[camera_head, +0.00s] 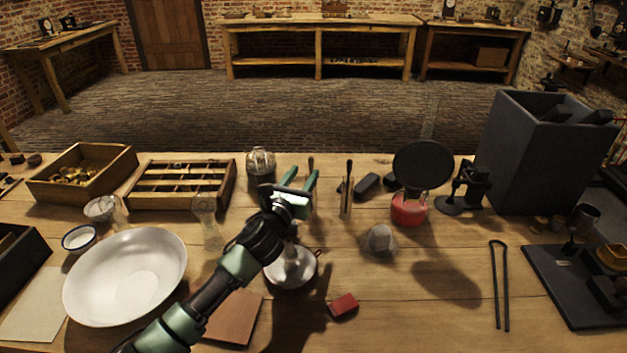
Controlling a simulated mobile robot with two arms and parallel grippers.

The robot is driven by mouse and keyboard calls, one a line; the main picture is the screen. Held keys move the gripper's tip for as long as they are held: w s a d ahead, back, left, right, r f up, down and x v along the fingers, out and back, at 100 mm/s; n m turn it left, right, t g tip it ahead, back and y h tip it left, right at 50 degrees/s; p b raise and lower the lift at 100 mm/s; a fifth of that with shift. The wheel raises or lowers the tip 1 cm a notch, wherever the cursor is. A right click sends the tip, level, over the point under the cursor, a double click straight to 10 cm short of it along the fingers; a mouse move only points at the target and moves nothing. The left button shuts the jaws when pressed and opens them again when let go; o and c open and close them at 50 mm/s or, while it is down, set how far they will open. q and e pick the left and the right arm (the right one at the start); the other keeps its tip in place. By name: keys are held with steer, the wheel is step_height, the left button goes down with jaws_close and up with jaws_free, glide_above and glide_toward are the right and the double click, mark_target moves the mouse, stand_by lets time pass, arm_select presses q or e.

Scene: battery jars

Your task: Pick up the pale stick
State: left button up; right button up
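A pale upright stick (346,203) stands near the middle of the table, with a darker thin rod right beside it. I cannot tell for sure that it is the pale stick of the task. My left gripper (301,177) is to the left of it, its green fingers spread apart and pointing away from me. No object shows between the fingers. A dark stick (310,164) shows just behind the fingers, partly hidden by them. My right gripper is not in view.
A glass jar (260,165) stands left of my gripper. A red burner (409,208) below a black disc (422,165) stands to the right. A metal dish (291,271) lies under my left arm. A white bowl (125,278) is at left.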

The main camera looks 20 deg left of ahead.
mark_target(310, 163)
arm_select(q)
steer(key=w+b, duration=0.3)
steer(key=w, duration=0.2)
steer(key=shift+w+d, duration=0.1)
steer(key=shift+w, duration=0.2)
steer(key=shift+w+r, duration=0.2)
steer(key=shift+w, duration=0.2)
steer(key=shift+s, duration=0.1)
steer(key=shift+c, duration=0.3)
jaws_close()
